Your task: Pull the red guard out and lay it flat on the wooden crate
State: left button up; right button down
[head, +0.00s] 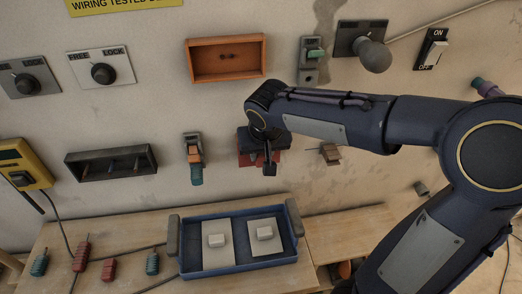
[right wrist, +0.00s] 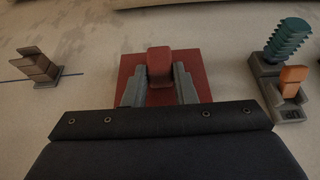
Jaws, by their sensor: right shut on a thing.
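The red guard (head: 245,160) is a square red plate against the wall, partly hidden by my right gripper in the head view. In the right wrist view the red guard (right wrist: 198,70) shows a raised red grip in its middle. My right gripper (head: 264,160) is shut on that grip, with one grey finger on each side (right wrist: 159,82). The plate appears flat to the wall; I cannot tell if there is a gap. A pale wooden top (head: 125,228) lies below; I cannot tell which part is the wooden crate. My left gripper is not in view.
A blue tray (head: 240,278) with two white blocks on boards stands on the wood below. A lever switch (head: 194,155) is on the wall left of the guard. The wood right of the tray (head: 350,230) is bare.

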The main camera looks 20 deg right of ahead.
jog(key=shift+s+a, duration=0.1)
jog(key=shift+s, duration=0.5)
jog(key=shift+s, duration=0.1)
jog(key=shift+s+a+b, duration=0.15)
jog(key=shift+s+b, duration=0.15)
jog(key=shift+b, duration=0.05)
jog(key=shift+s, duration=0.15)
jog(key=shift+s+a, duration=0.15)
jog(key=shift+s, duration=0.3)
